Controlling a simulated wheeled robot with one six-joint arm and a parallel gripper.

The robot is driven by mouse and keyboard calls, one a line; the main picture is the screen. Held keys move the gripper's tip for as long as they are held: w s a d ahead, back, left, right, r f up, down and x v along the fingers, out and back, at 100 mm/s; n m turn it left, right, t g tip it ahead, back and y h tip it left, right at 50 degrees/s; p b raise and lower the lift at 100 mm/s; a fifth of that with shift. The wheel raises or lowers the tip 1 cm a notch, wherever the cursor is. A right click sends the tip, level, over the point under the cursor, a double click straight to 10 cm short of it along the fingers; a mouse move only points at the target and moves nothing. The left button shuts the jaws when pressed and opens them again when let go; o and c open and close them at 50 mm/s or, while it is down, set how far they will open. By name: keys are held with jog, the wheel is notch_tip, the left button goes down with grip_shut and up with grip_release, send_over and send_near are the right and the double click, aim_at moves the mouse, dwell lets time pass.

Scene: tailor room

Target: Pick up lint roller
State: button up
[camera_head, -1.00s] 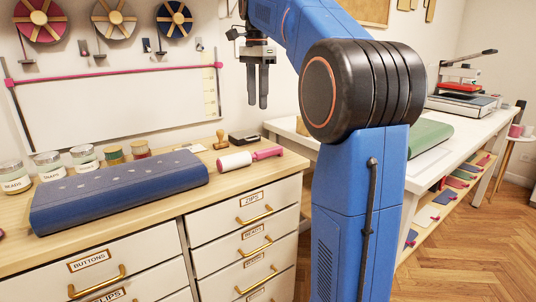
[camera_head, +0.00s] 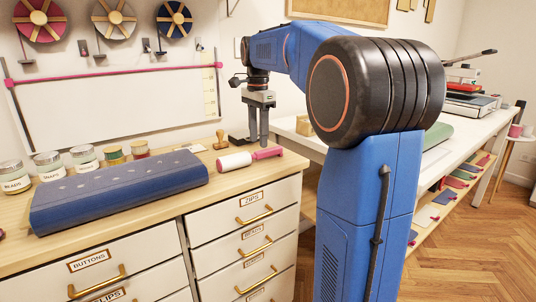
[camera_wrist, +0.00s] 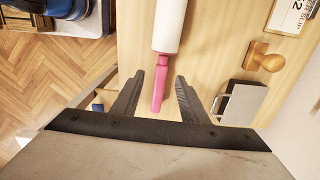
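The lint roller (camera_head: 236,162) lies on the wooden top of the drawer cabinet, with a white roll and a pink handle (camera_head: 267,153). In the wrist view its white roll (camera_wrist: 170,25) is at the top and its pink handle (camera_wrist: 160,84) points down between my fingers. My gripper (camera_head: 258,143) points down over the handle end, behind it in the head view. In the wrist view my gripper (camera_wrist: 157,90) is open, with a finger on each side of the handle and visible gaps. Whether the fingertips are level with the handle is hard to tell.
A wooden stamp (camera_head: 220,140) and a dark stamp pad (camera_wrist: 240,103) lie close to the roller. A folded blue cloth (camera_head: 120,188) lies to the left, with several jars (camera_head: 84,158) behind it. A white table (camera_head: 300,137) stands to the right.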

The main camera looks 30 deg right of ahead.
aim_at(260, 151)
jog(key=shift+w+d+f, duration=0.1)
jog(key=shift+d+f, duration=0.05)
jog(key=shift+f, duration=1.1)
jog(key=shift+d+f, duration=0.15)
jog(key=shift+f, duration=1.1)
grip_shut()
